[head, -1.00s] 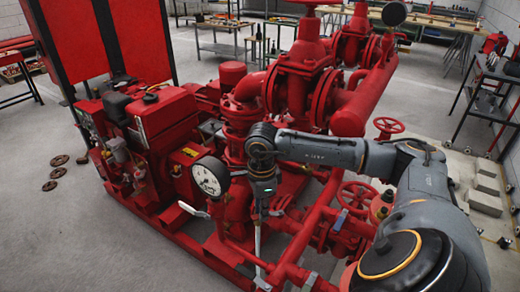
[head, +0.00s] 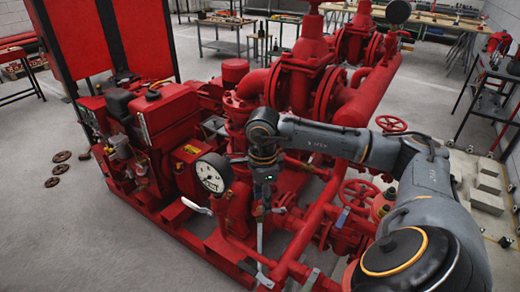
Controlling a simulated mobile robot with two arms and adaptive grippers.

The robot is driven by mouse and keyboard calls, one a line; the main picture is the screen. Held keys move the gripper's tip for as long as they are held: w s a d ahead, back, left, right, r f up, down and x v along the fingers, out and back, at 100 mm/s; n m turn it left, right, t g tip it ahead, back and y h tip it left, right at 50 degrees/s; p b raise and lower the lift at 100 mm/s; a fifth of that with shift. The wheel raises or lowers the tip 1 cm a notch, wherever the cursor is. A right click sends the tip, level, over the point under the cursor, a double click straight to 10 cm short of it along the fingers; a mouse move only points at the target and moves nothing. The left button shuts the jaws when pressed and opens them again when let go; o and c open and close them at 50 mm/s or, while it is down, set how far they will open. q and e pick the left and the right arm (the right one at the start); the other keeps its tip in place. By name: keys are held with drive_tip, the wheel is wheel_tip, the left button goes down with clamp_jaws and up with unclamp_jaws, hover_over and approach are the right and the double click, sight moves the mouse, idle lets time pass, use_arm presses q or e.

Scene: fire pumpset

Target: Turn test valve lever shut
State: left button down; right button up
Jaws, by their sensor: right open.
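My right gripper (head: 263,208) points down over the red pipework, just right of the pressure gauge (head: 213,174). It is open. A long pale metal lever (head: 260,240) hangs nearly upright just below the fingers and reaches down to a red pipe. I cannot tell whether the fingers touch it or stand around it. A shorter white lever (head: 197,207) sticks out to the left below the gauge. I cannot tell for certain which lever is the test valve's. My left gripper is out of view.
The red engine (head: 155,125) is on the left. Red handwheels (head: 357,194) and a thick red pipe (head: 370,92) lie close to my right arm. Concrete blocks (head: 487,193) stand on the right. The floor at the lower left is clear.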

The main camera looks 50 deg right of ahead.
wheel_tip(320, 180, up, 9)
drive_tip(key=shift+w+r, duration=0.15)
drive_tip(key=shift+a, duration=0.1)
